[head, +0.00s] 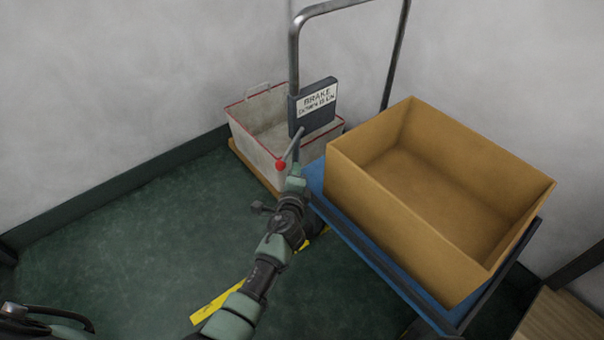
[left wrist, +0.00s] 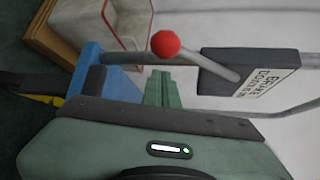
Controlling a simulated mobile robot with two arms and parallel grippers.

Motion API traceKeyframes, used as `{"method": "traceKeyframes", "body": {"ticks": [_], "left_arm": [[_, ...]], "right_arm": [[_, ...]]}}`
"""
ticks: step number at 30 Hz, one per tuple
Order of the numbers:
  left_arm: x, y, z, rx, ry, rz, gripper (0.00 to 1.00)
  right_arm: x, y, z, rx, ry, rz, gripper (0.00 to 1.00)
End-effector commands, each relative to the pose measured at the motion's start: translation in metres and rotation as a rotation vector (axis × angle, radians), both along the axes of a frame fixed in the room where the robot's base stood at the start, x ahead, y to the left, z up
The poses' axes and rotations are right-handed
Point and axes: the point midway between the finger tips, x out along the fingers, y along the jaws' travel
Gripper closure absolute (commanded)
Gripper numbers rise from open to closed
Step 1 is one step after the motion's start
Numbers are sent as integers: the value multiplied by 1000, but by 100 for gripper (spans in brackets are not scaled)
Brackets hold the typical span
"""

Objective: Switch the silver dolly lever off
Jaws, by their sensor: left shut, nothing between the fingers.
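The silver lever (head: 292,148) with a red ball knob (head: 280,164) comes out of a dark brake box (head: 317,120) on the dolly's upright handle. The lever slants down to the lower left in the head view. In the left wrist view the red knob (left wrist: 165,44) and the silver lever (left wrist: 218,66) show just beyond my fingertips. My left gripper (head: 297,172) is shut and empty, close beside and a little below the knob. I cannot tell whether it touches the lever. My right gripper is not in view.
The blue dolly deck (head: 378,256) carries an open cardboard box (head: 385,200). A white crate with red edges (head: 250,122) stands behind the lever by the wall. A yellow floor strip (head: 212,304) lies under my left arm. The green floor at left is clear.

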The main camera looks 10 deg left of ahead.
Motion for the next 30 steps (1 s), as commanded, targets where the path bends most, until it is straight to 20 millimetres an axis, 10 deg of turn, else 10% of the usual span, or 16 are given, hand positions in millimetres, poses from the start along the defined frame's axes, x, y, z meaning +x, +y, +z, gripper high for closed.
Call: {"method": "traceKeyframes", "body": {"ticks": [25,30], "left_arm": [[-6,15,8,16,19,1,100],[-4,16,10,29,37,1,100]], "right_arm": [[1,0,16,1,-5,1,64],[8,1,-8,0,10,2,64]]}}
